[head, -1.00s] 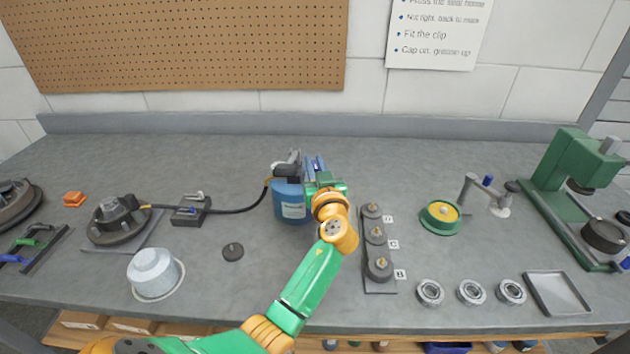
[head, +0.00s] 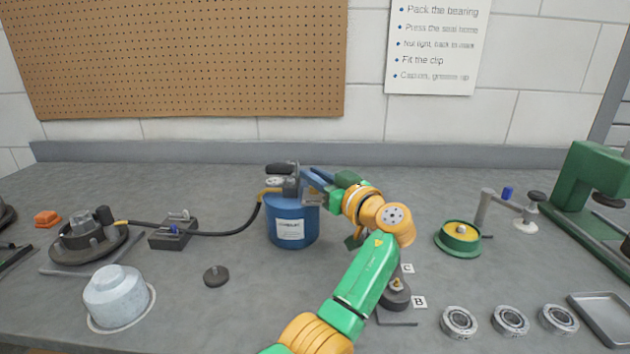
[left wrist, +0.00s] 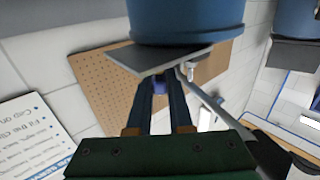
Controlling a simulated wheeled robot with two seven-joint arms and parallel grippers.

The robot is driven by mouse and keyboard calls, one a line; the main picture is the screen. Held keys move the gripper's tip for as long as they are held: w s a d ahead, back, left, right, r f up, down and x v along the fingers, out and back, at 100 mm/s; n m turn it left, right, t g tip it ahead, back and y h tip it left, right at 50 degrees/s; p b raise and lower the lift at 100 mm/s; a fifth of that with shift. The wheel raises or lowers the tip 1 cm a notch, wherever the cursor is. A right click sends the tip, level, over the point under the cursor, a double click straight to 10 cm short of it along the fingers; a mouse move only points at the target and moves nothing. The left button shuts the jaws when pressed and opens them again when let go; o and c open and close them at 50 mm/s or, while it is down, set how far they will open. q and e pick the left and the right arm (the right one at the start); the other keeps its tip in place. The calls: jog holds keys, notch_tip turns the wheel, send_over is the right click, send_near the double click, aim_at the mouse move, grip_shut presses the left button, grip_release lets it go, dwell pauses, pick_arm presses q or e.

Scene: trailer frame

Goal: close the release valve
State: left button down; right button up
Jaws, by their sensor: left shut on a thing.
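A blue tank (head: 291,225) with a white label stands upright on the bench, with grey and black fittings (head: 289,187) on its top. My left gripper (head: 312,180) reaches in from the right at the tank's top. In the left wrist view its two blue fingers (left wrist: 160,98) are shut on a small blue piece (left wrist: 158,88) under a grey plate (left wrist: 158,60), close to the tank (left wrist: 187,22). This piece looks like the release valve's handle, but the fingers hide most of it. My right gripper is out of view.
A black hose (head: 222,234) runs from the tank to a small dark block (head: 173,232) and a hub (head: 87,238). A grey metal cup (head: 116,294) and a dark cap (head: 216,275) lie in front. Bearings (head: 510,321), a green-yellow reel (head: 459,238) and a green press (head: 597,190) are to the right.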

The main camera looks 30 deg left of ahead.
pick_arm(q)
jog(key=c, duration=0.8)
grip_release()
jog(key=shift+a+f, duration=0.1)
jog(key=b+v, duration=0.1)
jog(key=v, duration=0.6)
jog(key=shift+b, duration=0.35)
